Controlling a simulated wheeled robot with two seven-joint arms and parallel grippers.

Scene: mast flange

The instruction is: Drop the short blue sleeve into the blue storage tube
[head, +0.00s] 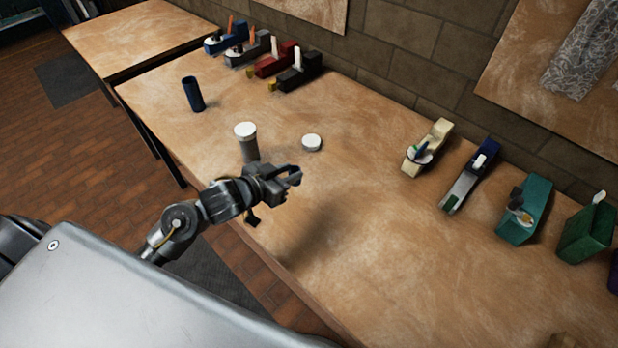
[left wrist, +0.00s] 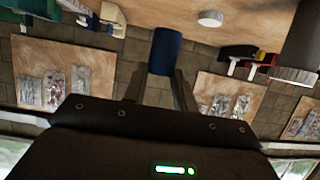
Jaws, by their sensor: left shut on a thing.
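The blue storage tube (head: 193,94) stands upright on the bench at the upper left of the head view; its opening looks dark. My left gripper (head: 293,177) is above the bench, to the right of and nearer than the tube. In the left wrist view the short blue sleeve (left wrist: 165,50) sits between the two fingers of this gripper (left wrist: 160,88), which are shut on it. My right gripper is not in view.
A grey tube with a white top (head: 246,143) stands just behind my left gripper, between it and the blue tube. A white disc (head: 312,142) lies to its right. Several block planes, such as a red one (head: 277,60) and a teal one (head: 526,212), line the wall.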

